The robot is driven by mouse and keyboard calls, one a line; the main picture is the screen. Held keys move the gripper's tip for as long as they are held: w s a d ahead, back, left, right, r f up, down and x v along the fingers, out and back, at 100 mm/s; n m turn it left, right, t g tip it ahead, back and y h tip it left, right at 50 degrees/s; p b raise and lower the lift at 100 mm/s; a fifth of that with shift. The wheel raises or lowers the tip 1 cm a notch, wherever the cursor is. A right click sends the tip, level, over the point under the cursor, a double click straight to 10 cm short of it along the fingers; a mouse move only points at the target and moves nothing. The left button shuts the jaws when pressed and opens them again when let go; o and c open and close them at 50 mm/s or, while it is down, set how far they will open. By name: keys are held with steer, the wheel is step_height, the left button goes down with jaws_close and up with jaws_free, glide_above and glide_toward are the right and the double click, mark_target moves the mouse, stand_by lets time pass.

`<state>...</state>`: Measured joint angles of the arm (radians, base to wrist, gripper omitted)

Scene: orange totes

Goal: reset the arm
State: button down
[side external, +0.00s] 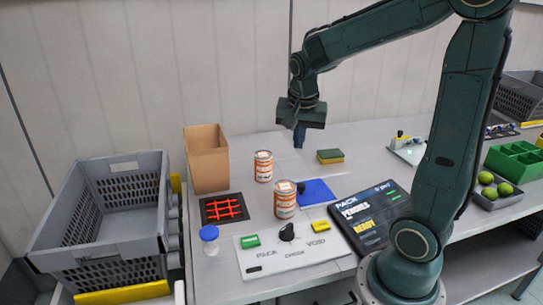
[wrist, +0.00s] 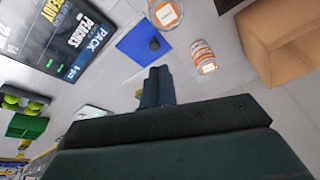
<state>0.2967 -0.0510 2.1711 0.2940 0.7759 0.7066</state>
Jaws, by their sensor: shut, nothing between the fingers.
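My gripper (side external: 299,136) hangs above the back middle of the table, pointing down, with its fingers together and nothing between them. In the wrist view my gripper (wrist: 157,73) also shows with its fingers together. The gripper is apart from the objects around it. A green and yellow sponge (side external: 330,156) lies just right of it in the side view. Two orange and white cans (side external: 263,166) stand to its left and front, the nearer can (side external: 285,200) beside a blue mat (side external: 317,192).
A cardboard box (side external: 207,158) stands at the back left beside grey crates (side external: 100,212). A black screen (side external: 370,215), a white panel (side external: 290,255) with switches, a blue-lidded jar (side external: 209,238) and a red grid (side external: 224,208) are in front. A green tray (side external: 515,160) and green fruit (side external: 487,178) are right.

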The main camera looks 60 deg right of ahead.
steer(key=s+a+r+n+t+y, duration=0.1)
steer(key=s+a+r+n+t, duration=0.1)
steer(key=s+a+n, duration=0.4)
steer(key=s+a+r+n+t+y, duration=0.2)
steer(key=s+a+n, duration=0.4)
steer(key=a+n, duration=0.2)
steer(key=shift+s+a+r, duration=0.2)
steer(key=shift+a+r, duration=0.05)
steer(key=shift+a, duration=0.45)
